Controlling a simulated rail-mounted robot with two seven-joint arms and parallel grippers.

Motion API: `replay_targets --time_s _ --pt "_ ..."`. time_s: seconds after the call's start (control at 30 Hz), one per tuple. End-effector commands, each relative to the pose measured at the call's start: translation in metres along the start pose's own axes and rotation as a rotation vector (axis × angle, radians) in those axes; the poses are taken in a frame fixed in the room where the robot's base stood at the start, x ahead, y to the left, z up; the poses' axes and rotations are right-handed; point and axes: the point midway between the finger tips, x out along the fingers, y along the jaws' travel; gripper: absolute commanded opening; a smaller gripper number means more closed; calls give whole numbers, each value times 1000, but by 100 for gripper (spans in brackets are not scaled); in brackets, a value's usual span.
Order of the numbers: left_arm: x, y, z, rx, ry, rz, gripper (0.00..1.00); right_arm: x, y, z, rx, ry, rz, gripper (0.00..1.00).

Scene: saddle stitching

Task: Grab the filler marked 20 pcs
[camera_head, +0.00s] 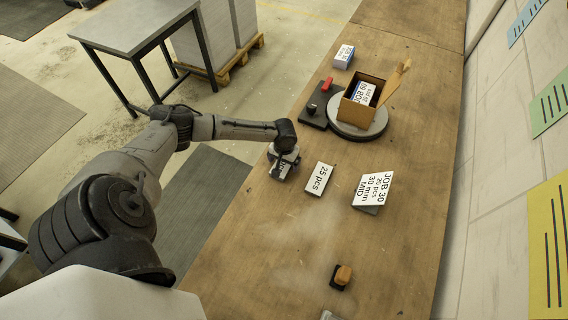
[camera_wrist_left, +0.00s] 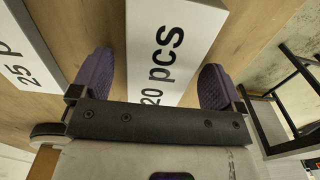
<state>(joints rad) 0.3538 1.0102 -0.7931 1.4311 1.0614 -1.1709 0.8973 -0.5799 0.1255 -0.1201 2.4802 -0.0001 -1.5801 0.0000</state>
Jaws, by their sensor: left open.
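The filler marked 20 pcs (camera_wrist_left: 178,38) is a white block with black lettering. In the left wrist view it lies between the two purple fingers of my left gripper (camera_wrist_left: 155,78). The fingers are open, one on each side of it, with a gap of wood showing on the left side. In the head view my left gripper (camera_head: 284,171) is low over the table's left edge and mostly hides this filler. The filler marked 25 pcs (camera_head: 320,179) lies just to its right and also shows at the left of the wrist view (camera_wrist_left: 25,68). My right gripper is not in view.
A white JOB 30 sign (camera_head: 373,188) stands right of the fillers on the wooden table (camera_head: 300,235). An open cardboard box (camera_head: 350,112) sits on a round grey turntable (camera_head: 372,131) farther back, beside a dark base with a red part. An orange-topped object (camera_head: 343,275) is nearer.

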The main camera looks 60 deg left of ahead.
Motion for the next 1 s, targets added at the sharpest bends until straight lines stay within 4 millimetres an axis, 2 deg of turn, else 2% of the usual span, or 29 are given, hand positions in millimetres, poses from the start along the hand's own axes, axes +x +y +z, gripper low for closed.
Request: replay_targets --time_s 0.2,0.77,1.0 --pt "0 0 0 0 0 0 94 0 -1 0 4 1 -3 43" --pt "0 0 0 0 0 0 40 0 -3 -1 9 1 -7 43" --pt "0 0 0 0 0 0 40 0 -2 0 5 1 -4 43"
